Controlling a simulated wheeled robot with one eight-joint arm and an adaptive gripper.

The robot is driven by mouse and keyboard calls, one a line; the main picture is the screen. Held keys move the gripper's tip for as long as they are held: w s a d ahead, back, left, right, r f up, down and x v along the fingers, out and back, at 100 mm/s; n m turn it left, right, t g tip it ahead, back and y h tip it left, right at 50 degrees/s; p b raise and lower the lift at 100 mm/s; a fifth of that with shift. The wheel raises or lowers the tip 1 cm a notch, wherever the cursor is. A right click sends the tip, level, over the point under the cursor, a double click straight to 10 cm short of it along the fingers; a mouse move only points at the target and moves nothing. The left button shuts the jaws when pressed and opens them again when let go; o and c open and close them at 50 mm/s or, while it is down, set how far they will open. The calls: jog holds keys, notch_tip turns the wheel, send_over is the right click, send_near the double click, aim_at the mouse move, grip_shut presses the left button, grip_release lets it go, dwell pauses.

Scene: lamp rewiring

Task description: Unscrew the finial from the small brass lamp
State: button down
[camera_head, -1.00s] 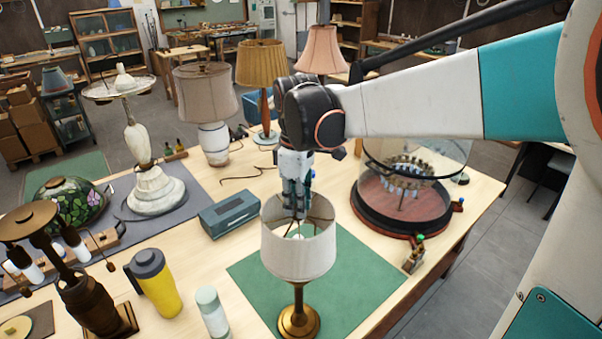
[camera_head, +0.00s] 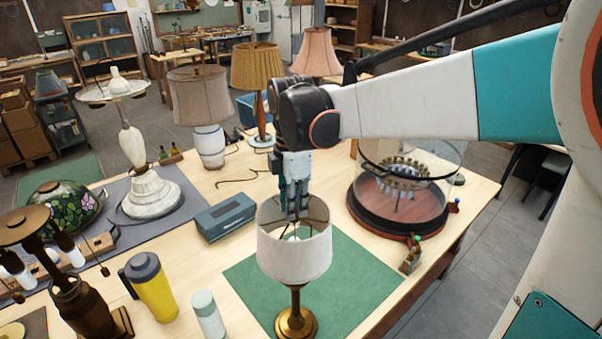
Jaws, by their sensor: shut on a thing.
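The small brass lamp (camera_head: 296,317) stands upright on a green mat (camera_head: 352,275), with its round brass base and short stem showing. Its white drum shade (camera_head: 294,254) is open at the top, and thin spokes cross the opening. My gripper (camera_head: 294,214) points straight down into the top of the shade, at its middle. Its fingers are closed together at the centre of the spokes, where the finial sits. The finial itself is hidden by the fingers and too small to make out.
A glass dome on a dark red base (camera_head: 398,212) stands close on the right. Other lamps, such as the pleated yellow one (camera_head: 257,66), stand behind.

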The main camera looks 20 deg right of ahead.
jog(key=n, duration=0.6)
jog(key=shift+s, duration=0.2)
jog(key=shift+n, duration=0.6)
jog(key=n, duration=0.6)
jog(key=shift+n, duration=0.4)
jog(key=c, duration=1.4)
grip_release()
